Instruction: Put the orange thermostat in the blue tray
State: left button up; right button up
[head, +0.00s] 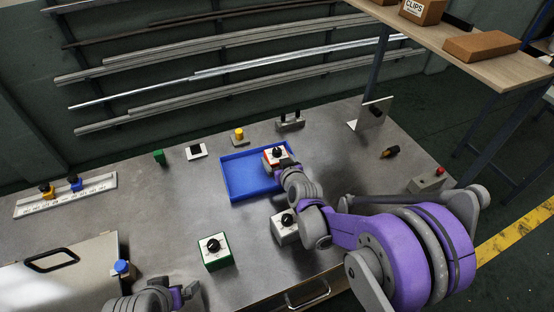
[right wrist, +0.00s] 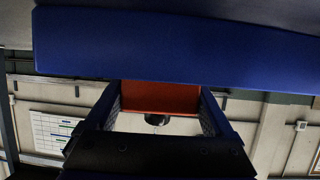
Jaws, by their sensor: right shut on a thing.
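The orange thermostat (head: 276,156), with a white face and black knob, is at the far right part of the blue tray (head: 240,184). My right gripper (head: 281,161) is shut on it. In the right wrist view the thermostat's orange side (right wrist: 160,96) sits between the two fingers, with the blue tray (right wrist: 180,48) close by. I cannot tell whether the thermostat touches the tray floor. The rest of the tray looks empty. My left gripper (head: 184,295) is low at the bottom edge, away from the tray; its finger opening is unclear.
A green thermostat (head: 215,252) and a grey one (head: 285,228) stand in front of the tray. Behind it are a yellow-topped part (head: 239,135) and a metal block with posts (head: 290,122). A closed-looking case (head: 65,275) lies left.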

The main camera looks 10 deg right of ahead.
jog(key=shift+f, duration=0.1)
jog(key=o, duration=1.3)
jog(key=shift+s+r, duration=0.25)
jog(key=shift+r, duration=0.05)
jog(key=v, duration=1.1)
jog(key=shift+s, duration=0.2)
